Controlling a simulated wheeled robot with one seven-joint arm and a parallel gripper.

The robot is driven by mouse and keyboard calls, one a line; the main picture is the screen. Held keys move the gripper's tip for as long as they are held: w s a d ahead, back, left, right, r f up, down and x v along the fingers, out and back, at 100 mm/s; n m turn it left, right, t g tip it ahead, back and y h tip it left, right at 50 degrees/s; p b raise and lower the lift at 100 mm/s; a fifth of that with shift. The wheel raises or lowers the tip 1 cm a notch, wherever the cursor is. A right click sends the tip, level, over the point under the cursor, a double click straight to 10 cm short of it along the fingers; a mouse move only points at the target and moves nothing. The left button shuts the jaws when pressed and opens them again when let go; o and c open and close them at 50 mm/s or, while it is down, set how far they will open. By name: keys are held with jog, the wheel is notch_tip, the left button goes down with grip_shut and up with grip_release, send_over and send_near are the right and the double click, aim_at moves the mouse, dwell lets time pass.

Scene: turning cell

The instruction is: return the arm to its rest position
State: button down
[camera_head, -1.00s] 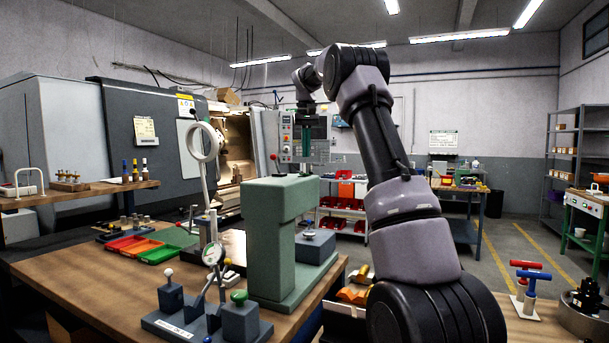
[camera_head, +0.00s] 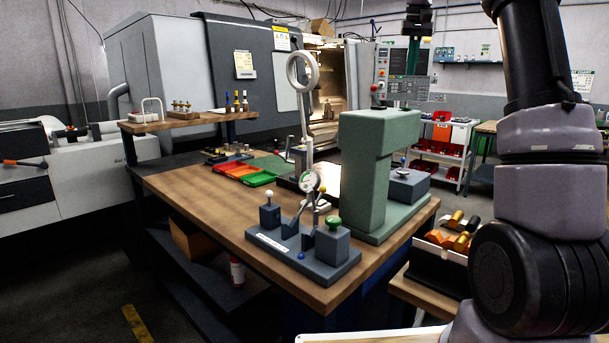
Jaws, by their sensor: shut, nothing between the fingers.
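My arm (camera_head: 545,130) stands at the right of the view, its upper links cut off by the top edge. My gripper (camera_head: 412,66) hangs down at the top, right of centre, in front of the lathe's control panel in the picture. Its fingers are shut with nothing between them. It appears above the green press-like stand (camera_head: 365,170) and clear of it. The links between the gripper and the arm's column are out of view.
A wooden bench (camera_head: 190,195) holds a dial gauge fixture (camera_head: 305,245), a magnifier ring (camera_head: 302,72) and coloured trays (camera_head: 240,172). A bin of orange parts (camera_head: 440,245) is close to my arm. A lathe (camera_head: 235,80) stands behind. Open floor shows at lower left.

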jog(key=s+a+r+t, duration=0.15)
jog(key=s+a, duration=0.25)
jog(key=s, duration=0.8)
jog(key=s+a+f+t, duration=0.1)
jog(key=s+f, duration=0.3)
jog(key=s, duration=0.4)
jog(key=s+a+f+m+t+y, duration=0.1)
jog(key=s+a+f, duration=0.2)
jog(key=s, duration=0.4)
jog(key=s+a+f+t+y, duration=0.1)
jog(key=s+f, duration=0.4)
jog(key=s, duration=0.3)
jog(key=shift+s+a+f, duration=0.25)
jog(key=shift+s+a, duration=0.1)
jog(key=shift+a, duration=0.05)
